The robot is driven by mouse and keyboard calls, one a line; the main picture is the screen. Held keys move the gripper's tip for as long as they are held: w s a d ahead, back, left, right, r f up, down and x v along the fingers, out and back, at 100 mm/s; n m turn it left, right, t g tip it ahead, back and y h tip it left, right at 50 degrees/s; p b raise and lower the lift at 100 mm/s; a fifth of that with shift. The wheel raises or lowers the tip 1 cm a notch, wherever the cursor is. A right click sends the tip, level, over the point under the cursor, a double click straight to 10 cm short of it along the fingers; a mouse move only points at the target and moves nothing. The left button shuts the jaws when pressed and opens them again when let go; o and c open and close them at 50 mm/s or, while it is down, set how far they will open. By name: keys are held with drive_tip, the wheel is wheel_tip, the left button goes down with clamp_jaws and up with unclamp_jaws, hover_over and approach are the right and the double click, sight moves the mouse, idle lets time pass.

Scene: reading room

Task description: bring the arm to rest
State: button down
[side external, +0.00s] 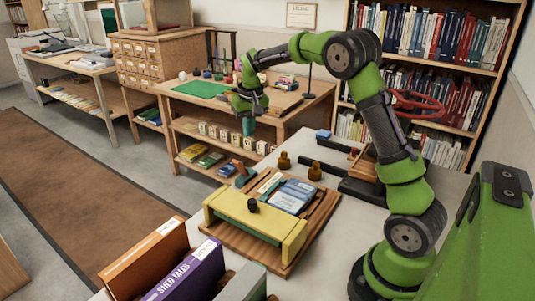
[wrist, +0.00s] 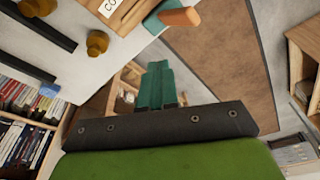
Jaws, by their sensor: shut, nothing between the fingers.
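My gripper (side external: 248,127) hangs from my green arm in the side view, beyond the far edge of the grey work table (side external: 345,150). Its teal fingers point down and are together with nothing between them. In the wrist view the gripper's fingers (wrist: 157,86) also show closed, over open space beside the table edge. My gripper appears clear of the objects on the table.
A wooden tray (side external: 272,257) with a yellow front holds blue cards. An orange-handled block (side external: 243,173) and two brown knobbed pieces (side external: 284,161) stand near it. Upright books (side external: 190,272) fill the near edge. A bookcase (side external: 440,40) and wooden bench (side external: 300,105) stand behind.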

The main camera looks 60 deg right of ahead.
drive_tip(key=s+a+r+n+t+y, duration=0.1)
drive_tip(key=s+a+r+t, duration=0.1)
drive_tip(key=s+a, duration=0.8)
drive_tip(key=s+a+r+n+t+y, duration=0.1)
drive_tip(key=s+a+r, duration=0.4)
drive_tip(key=s+a, duration=0.5)
drive_tip(key=s+t+y, duration=0.1)
drive_tip(key=s+t, duration=0.1)
drive_tip(key=s, duration=0.3)
drive_tip(key=shift+r, duration=0.25)
